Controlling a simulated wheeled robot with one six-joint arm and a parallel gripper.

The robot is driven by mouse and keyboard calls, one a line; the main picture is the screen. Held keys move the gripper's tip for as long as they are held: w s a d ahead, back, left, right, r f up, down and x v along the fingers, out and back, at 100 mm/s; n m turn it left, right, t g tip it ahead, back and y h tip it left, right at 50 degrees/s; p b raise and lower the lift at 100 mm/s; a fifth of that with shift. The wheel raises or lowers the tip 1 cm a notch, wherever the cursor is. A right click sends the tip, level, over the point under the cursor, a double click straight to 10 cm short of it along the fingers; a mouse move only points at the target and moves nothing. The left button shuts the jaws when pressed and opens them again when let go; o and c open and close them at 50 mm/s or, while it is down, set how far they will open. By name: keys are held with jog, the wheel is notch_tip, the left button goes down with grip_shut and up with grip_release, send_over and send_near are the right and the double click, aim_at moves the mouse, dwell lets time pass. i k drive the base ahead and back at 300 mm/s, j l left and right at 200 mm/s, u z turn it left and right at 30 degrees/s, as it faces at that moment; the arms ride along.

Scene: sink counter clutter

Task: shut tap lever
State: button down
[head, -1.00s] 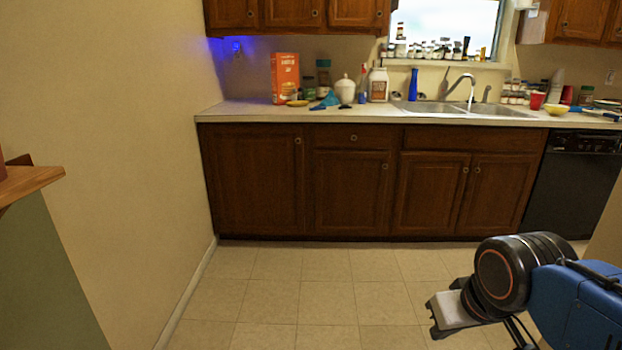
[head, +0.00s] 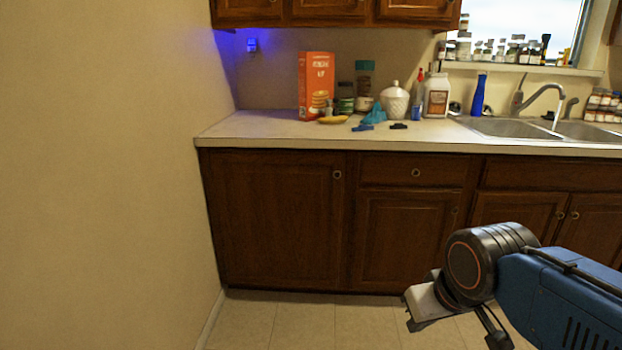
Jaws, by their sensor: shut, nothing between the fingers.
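The curved metal tap (head: 545,89) stands behind the sink at the right of the head view. A pale stream of water (head: 558,112) falls from its spout into the metal sink (head: 505,127). A small upright part (head: 518,93) sits at the tap's left end, and another short fitting (head: 571,104) stands to its right. I cannot tell which is the lever or how it is turned. My gripper (head: 414,311) is in front of the lower cabinets, well below the counter and apart from the tap. It is shut and empty.
On the counter (head: 262,128) stand an orange box (head: 316,86), a yellow item (head: 332,120), jars, a white lidded pot (head: 395,101) and a blue bottle (head: 479,94). Several spice jars (head: 604,104) stand right of the tap. A wall bounds the left. The floor before the cabinets is clear.

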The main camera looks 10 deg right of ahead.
aim_at(519, 87)
jog(key=i+z, duration=0.2)
jog(key=i, duration=0.3)
jog(key=i+z, duration=0.25)
jog(key=i, duration=0.25)
jog(key=i+j+z, duration=0.2)
jog(key=i, duration=0.3)
